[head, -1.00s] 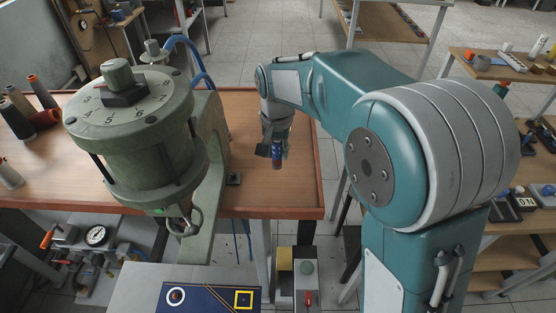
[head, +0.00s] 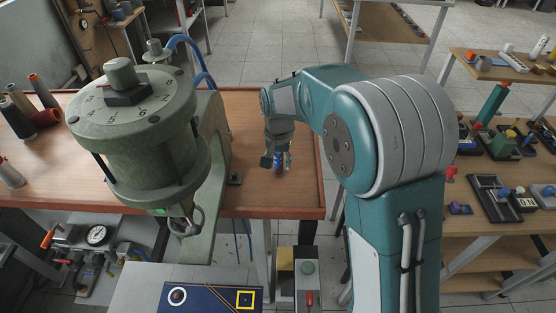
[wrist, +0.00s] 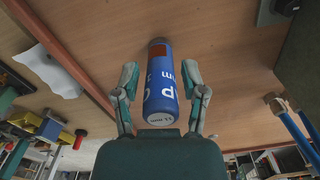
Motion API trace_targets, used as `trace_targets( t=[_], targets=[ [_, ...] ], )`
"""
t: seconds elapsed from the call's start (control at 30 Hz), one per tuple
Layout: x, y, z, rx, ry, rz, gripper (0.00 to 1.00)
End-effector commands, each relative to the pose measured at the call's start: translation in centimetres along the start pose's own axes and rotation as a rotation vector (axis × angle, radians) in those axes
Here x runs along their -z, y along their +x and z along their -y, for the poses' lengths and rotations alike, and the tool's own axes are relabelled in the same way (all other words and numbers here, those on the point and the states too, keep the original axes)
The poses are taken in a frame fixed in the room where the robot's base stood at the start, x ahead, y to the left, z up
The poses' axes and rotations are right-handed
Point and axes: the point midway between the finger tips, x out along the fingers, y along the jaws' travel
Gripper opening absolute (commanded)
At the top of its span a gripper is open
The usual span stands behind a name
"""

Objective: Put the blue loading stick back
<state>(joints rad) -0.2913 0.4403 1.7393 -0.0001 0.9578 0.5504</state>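The blue loading stick (head: 279,168) is at the right part of the wooden table, under my gripper (head: 278,161).
A green press with a numbered dial (head: 127,125) stands on the wooden table (head: 248,112), left of my gripper. Thread spools (head: 42,115) are at the far left. A dark blue panel (head: 205,298) lies below the table front. The table's right edge is close to my gripper.

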Motion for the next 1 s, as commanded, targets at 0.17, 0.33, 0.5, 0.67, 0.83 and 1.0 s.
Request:
trace_targets(
  t=[0.17, 0.33, 0.5, 0.67, 0.83, 1.0],
  targets=[
    [0.0, 0.0, -0.1, 0.0, 0.001, 0.0, 0.7],
    [0.0, -0.1, 0.0, 0.0, 0.0, 0.0, 0.7],
    [0.1, -1.4, 0.1, 0.002, 0.0, -0.004, 0.7],
    [0.1, -4.6, 0.1, 0.003, 0.0, -0.005, 0.7],
    [0.1, -8.2, 0.0, 0.003, 0.0, -0.004, 0.7],
    [0.1, -10.9, 0.0, 0.002, 0.0, -0.003, 0.7]
  ],
)
